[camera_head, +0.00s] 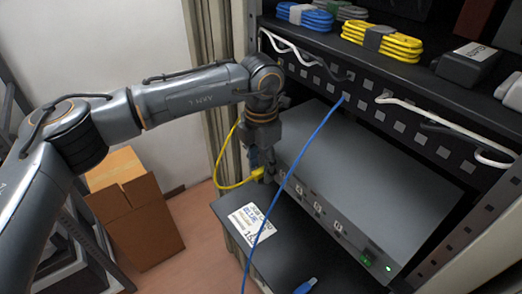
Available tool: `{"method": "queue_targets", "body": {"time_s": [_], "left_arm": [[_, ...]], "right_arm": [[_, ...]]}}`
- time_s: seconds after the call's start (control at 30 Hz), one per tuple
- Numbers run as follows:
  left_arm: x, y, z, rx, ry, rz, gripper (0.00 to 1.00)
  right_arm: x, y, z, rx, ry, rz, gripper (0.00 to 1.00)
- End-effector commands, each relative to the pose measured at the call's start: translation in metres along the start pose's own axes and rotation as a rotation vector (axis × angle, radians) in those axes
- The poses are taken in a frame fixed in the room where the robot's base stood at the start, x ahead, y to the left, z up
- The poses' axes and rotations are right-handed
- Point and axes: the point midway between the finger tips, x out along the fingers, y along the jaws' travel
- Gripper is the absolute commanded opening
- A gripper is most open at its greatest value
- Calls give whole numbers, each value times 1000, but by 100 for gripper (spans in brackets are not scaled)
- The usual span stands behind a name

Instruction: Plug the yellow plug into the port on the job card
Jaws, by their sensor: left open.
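The yellow plug (258,174) is at the left end of the grey device's front face, right by my left gripper (262,167). Its yellow cable (221,178) loops out to the left and back up behind my arm. My left gripper points down and is open around or just beside the plug; I cannot tell whether it touches. Whether the plug sits in a port is hidden. A row of ports (317,207) runs along the device's front. The white job card (254,223) lies on the dark surface below; its print is too small to read surely. My right gripper is out of view.
A blue cable (294,166) hangs across the device front. A blue plug (305,286) lies on the dark surface at the bottom. The shelf above holds coiled yellow cable (382,42) and dark adapters (465,64). An open cardboard box (144,226) stands on the floor left.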

Motion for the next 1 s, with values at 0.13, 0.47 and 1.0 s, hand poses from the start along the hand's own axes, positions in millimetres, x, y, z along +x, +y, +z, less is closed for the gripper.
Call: {"method": "queue_targets", "body": {"time_s": [0.13, 0.47, 1.0], "left_arm": [[2, 0, 0, 0, 0, 0, 45], [2, 0, 0, 0, 0, 0, 5], [2, 0, -4, 0, 0, 0, 0]], "right_arm": [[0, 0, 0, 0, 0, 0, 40], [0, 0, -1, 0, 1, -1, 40], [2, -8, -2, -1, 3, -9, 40]]}}
